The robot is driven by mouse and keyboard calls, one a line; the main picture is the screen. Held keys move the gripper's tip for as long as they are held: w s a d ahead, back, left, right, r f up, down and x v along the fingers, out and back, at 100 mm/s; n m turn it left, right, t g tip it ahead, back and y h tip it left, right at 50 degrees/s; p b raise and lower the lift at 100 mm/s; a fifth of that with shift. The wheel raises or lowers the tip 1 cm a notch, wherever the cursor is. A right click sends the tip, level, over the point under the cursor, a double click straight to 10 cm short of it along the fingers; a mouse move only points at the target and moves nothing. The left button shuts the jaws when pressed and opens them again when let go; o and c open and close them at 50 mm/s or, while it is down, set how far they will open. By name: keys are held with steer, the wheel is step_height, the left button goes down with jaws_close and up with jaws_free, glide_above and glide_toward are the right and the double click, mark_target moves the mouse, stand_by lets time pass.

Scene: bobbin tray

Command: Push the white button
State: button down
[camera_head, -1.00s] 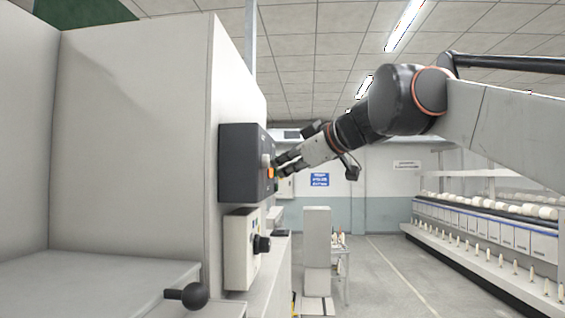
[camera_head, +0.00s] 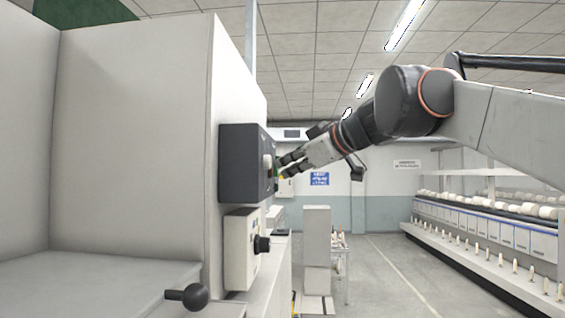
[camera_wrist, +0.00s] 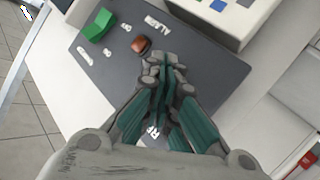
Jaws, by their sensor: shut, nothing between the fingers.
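The white button (camera_head: 267,161) sticks out from the face of a dark control box (camera_head: 238,164) on the side of the pale machine in the head view. My gripper (camera_head: 281,164) is shut and empty, just right of the box face. Its fingertips look close to the button, with a small gap in the picture. In the wrist view my gripper (camera_wrist: 163,68) points at the dark panel (camera_wrist: 205,65), and I cannot make out the white button there; the fingers may cover it. An orange-red button (camera_wrist: 141,44) lies just beyond the fingertips.
A green switch (camera_wrist: 98,26) sits farther along the panel among white labels. Below the dark box is a pale box (camera_head: 240,250) with a black knob (camera_head: 262,244). A black ball handle (camera_head: 194,296) juts out at lower left. Right of my gripper the aisle is free.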

steer(key=shift+d, duration=0.3)
steer(key=d, duration=0.5)
steer(key=shift+s+p, duration=0.1)
steer(key=shift+p, duration=0.2)
stand_by(0.7)
steer(key=s+d+f+m+g+h+b, duration=0.1)
steer(key=s+d+f+m+h+b, duration=0.2)
steer(key=s+f+b, duration=0.7)
steer(key=s+d+f+m+g+h+b, duration=0.1)
steer(key=s+d+f+m+h+b, duration=0.3)
steer(key=f, duration=3.9)
steer(key=s+d+f+m+g+h+b, duration=0.1)
steer(key=s+d+f+m+h+b, duration=0.2)
steer(key=s+d+f+m+b, duration=0.4)
steer(key=s+d+f+b, duration=0.1)
steer(key=s+f+b, duration=0.3)
steer(key=f, duration=0.5)
steer(key=s+d+f+b, duration=0.2)
steer(key=s+f+b, duration=0.3)
steer(key=f, duration=0.5)
steer(key=shift+s+d+f+b, duration=0.2)
steer(key=shift+f+b, duration=0.1)
steer(key=shift+b, duration=0.35)
